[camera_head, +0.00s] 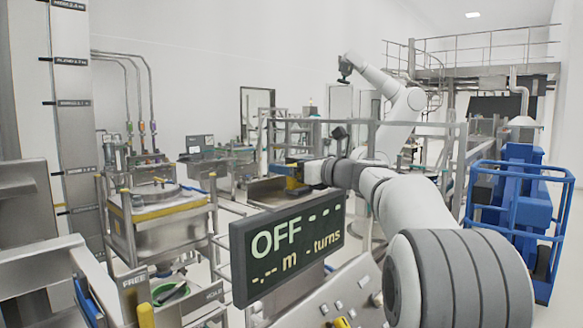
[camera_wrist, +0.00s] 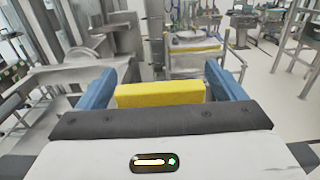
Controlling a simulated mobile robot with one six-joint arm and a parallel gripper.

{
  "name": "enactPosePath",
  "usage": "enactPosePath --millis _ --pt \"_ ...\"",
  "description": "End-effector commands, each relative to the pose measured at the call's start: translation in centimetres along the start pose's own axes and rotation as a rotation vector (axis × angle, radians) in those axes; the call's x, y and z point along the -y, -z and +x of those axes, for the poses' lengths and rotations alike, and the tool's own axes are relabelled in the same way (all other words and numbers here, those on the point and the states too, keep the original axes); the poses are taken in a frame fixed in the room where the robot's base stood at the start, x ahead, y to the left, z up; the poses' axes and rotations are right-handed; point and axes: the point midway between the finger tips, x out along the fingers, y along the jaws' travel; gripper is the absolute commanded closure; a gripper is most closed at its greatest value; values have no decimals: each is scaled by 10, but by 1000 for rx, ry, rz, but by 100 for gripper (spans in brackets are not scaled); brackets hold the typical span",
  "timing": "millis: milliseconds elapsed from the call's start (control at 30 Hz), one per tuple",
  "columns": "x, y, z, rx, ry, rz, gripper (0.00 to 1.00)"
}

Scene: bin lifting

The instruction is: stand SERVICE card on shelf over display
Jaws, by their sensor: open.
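The dark display (camera_head: 285,245) stands at the lower middle of the head view and reads OFF with dashes. No card reading SERVICE can be made out, and I cannot pick out a shelf over the display. A grey plate marked FREE (camera_head: 134,289) stands left of the display. My gripper (camera_wrist: 158,80) is open, with a blue finger on each side in the wrist view. A yellow block (camera_wrist: 160,94) shows between the fingers; I cannot tell whether it is part of the gripper. In the head view the gripper end is small, behind and above the display.
A metal vessel on a frame (camera_head: 160,208) stands at the left, with a green-rimmed bucket (camera_head: 170,292) low in front. A blue railed machine (camera_head: 518,205) stands at the right. Metal rails and frames crowd the middle. Pale floor shows in the wrist view.

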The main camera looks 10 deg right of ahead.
Motion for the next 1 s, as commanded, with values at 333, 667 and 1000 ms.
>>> enactPosePath --millis 333,667,1000 --pt "2 0 -48 1 5 -3 10" --pt "2 -1 -108 0 4 -1 10" --pt "1 -2 -121 0 1 0 10"
